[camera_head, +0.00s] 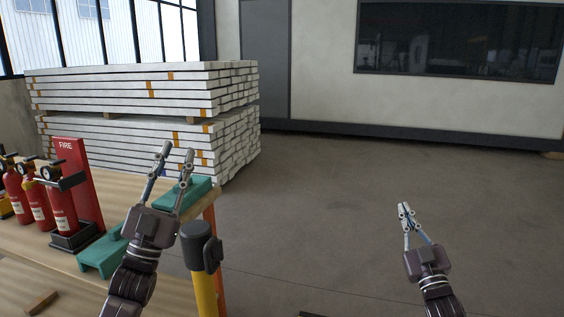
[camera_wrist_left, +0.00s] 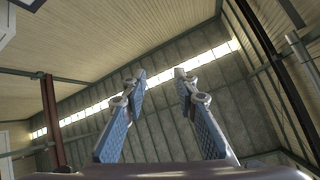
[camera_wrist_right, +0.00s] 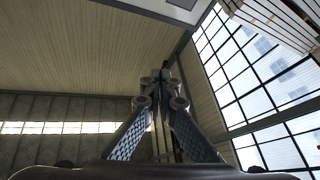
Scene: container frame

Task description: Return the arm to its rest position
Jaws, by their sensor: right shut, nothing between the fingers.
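My left gripper (camera_head: 177,152) is in front of the wooden bench in the head view, pointing up. Its two fingers are apart and nothing is between them. The left wrist view also shows its fingers (camera_wrist_left: 160,80) spread and empty, against the ceiling and far wall. My right gripper (camera_head: 405,208) is at the right of the head view, over open floor, pointing up. Its fingertips meet and hold nothing. The right wrist view shows its fingers (camera_wrist_right: 160,80) closed together, pointing toward the ceiling.
Red fire extinguishers (camera_head: 61,208) and a red fire stand (camera_head: 80,180) are on the wooden bench (camera_head: 120,187) at left. A teal holder (camera_head: 100,257) and a yellow-handled hammer (camera_head: 203,255) are near my left arm. Stacked white beams (camera_head: 120,95) stand behind. The floor (camera_head: 320,200) is clear.

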